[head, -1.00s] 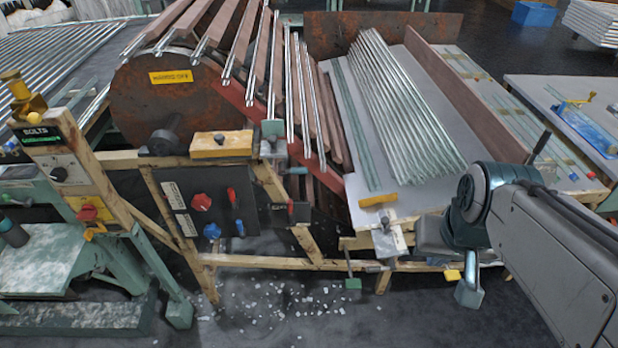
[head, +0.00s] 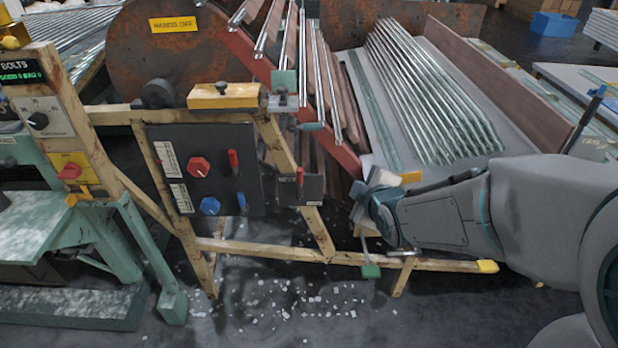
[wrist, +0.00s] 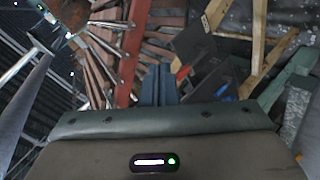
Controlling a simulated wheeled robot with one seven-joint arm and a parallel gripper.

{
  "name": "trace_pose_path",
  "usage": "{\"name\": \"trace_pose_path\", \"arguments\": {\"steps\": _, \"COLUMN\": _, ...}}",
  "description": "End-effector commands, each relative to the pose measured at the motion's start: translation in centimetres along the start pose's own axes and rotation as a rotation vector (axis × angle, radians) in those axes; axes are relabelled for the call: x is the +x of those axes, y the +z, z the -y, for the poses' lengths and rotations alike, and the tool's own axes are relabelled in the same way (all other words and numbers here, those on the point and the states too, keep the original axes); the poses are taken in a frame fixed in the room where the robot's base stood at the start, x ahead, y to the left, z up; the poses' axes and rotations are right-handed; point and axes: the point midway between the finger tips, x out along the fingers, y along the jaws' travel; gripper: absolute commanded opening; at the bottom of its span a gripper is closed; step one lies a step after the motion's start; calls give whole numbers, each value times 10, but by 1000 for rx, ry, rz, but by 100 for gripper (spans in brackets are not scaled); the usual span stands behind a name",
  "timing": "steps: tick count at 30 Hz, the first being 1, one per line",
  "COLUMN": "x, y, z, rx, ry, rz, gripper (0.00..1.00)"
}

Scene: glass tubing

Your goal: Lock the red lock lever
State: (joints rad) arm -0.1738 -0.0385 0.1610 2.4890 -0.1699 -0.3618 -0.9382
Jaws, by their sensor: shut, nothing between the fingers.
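A dark control panel (head: 205,180) on the wooden frame carries a red knob (head: 199,166) and a blue knob (head: 210,206). Beside the red knob stands an upright red lever (head: 233,161). A blue lever (head: 241,201) sits beside the blue knob. Another small red lever (head: 299,177) is on a dark box to the right; I cannot tell which red one is the lock lever. My gripper (head: 362,191) is right of the panel, apart from it. In the wrist view my gripper's fingers (wrist: 159,84) are together and empty, with a red lever (wrist: 182,73) just beyond.
A yellow block (head: 223,95) tops the frame above the panel. A green-handled crank (head: 370,270) hangs below my gripper. Glass tubes (head: 430,90) lie on the bench behind. White shards (head: 285,300) litter the floor; the space before the panel is clear.

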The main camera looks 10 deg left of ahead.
Motion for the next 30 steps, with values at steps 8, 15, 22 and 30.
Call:
{"name": "trace_pose_path", "arguments": {"steps": 8, "x": 74, "y": -52, "z": 84, "rx": -418, "ry": 233, "rz": -340, "gripper": 0}}
{"name": "trace_pose_path", "arguments": {"steps": 15, "x": 83, "y": -79, "z": 110, "rx": -562, "ry": 391, "rz": -469, "gripper": 0}}
{"name": "trace_pose_path", "arguments": {"steps": 22, "x": 81, "y": -84, "z": 110, "rx": -582, "ry": 419, "rz": -485, "gripper": 0}}
{"name": "trace_pose_path", "arguments": {"steps": 30, "x": 84, "y": -86, "z": 110, "rx": -581, "ry": 418, "rz": -485, "gripper": 0}}
